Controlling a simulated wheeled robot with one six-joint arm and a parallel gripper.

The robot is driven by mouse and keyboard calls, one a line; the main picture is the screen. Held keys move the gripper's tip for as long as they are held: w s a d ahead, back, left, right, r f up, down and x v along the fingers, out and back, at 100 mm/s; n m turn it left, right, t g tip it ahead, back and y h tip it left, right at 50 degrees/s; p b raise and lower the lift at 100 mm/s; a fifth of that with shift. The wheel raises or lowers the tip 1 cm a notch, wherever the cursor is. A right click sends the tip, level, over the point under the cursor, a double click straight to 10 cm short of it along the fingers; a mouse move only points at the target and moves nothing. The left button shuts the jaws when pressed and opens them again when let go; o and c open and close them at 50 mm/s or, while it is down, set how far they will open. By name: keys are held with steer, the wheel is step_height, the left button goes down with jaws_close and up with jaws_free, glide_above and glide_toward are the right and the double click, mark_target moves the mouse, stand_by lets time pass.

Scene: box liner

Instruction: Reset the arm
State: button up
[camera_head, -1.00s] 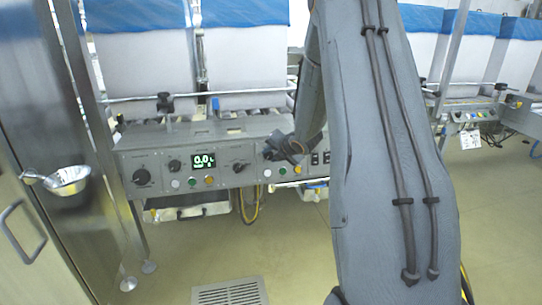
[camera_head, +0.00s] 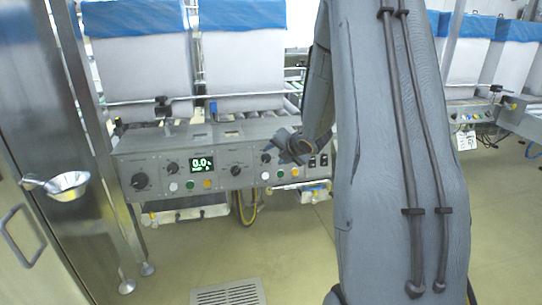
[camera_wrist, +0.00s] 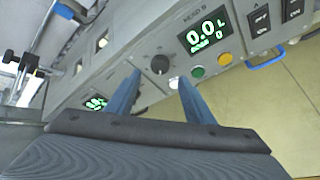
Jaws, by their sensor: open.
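My gripper (camera_wrist: 158,82) shows two blue fingers in the wrist view. They are apart, with nothing between them. They point at the grey control panel (camera_wrist: 130,50), near a black knob (camera_wrist: 160,64) and beside a green 0.0 display (camera_wrist: 208,32). In the head view my grey arm (camera_head: 400,160) fills the right of centre, and its wrist end (camera_head: 292,146) is in front of the right part of the panel (camera_head: 215,150). The fingers cannot be made out there.
White boxes with blue liners (camera_head: 138,60) stand behind the panel on rollers. A floor grate (camera_head: 228,295) lies in front. More lined boxes (camera_head: 516,65) and another panel are at the right.

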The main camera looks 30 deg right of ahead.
steer(key=shift+v, duration=0.8)
steer(key=s+a+r+m+g, duration=0.15)
steer(key=s+a+m, duration=0.25)
steer(key=a, duration=0.5)
steer(key=s+a+m+g, duration=0.2)
steer(key=s+a+m, duration=0.2)
steer(key=a, duration=0.4)
steer(key=s+a+r+m+g, duration=0.15)
steer(key=s+a+m, duration=0.25)
steer(key=a, duration=0.5)
steer(key=s+a+m+g, duration=0.35)
steer(key=s+a, duration=0.35)
steer(key=s, duration=0.6)
steer(key=s+a+m+g, duration=0.2)
steer(key=s+a+m, duration=0.35)
steer(key=s, duration=0.65)
steer(key=d+r+m+p, duration=0.2)
steer(key=d+r+p, duration=0.4)
steer(key=r+p, duration=0.3)
steer(key=s+d+r+m+p, duration=0.1)
steer(key=d+r+p, duration=0.6)
steer(key=p, duration=0.8)
step_height(320, 180, up, 3)
steer(key=shift+s+d+f+m, duration=0.15)
steer(key=shift+s+d+m, duration=0.2)
steer(key=shift+m, duration=0.25)
steer(key=shift+g, duration=0.25)
